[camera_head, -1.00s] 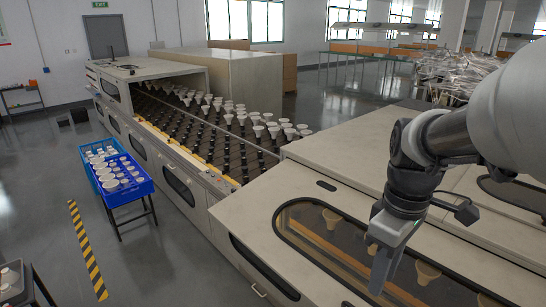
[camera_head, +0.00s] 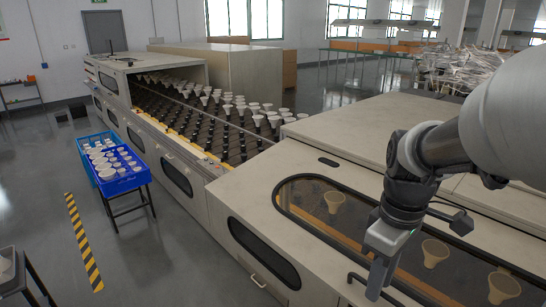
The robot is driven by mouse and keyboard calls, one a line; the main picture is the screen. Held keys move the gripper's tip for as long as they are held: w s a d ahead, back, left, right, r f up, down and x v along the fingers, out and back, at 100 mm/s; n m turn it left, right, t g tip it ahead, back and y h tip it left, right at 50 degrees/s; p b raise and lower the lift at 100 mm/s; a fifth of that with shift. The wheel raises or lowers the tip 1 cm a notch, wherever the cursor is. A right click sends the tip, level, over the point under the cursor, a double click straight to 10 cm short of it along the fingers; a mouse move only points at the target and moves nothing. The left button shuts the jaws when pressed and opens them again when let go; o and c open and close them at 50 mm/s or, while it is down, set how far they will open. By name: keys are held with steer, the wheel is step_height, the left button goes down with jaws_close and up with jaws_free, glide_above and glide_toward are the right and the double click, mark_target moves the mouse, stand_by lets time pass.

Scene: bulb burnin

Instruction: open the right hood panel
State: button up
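The right hood panel (camera_head: 262,183) is a beige sloping cover with a long dark-framed window (camera_head: 298,191), lying closed on the near right end of the long machine. A black bar handle (camera_head: 357,279) runs along the panel's front lower edge, partly hidden by my gripper. My gripper (camera_head: 377,281) points down over that front edge, its fingertips at or just in front of the handle. I cannot tell whether it touches the handle or whether its fingers are apart.
The open machine bed (camera_head: 205,127) to the left carries rows of bulbs. A blue crate (camera_head: 125,184) of bulbs stands on a cart in the left aisle. A lower side door (camera_head: 262,252) with a handle lies below the panel. Grey floor is free beside the yellow-black stripe (camera_head: 84,240).

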jaws_close()
stand_by(1.2)
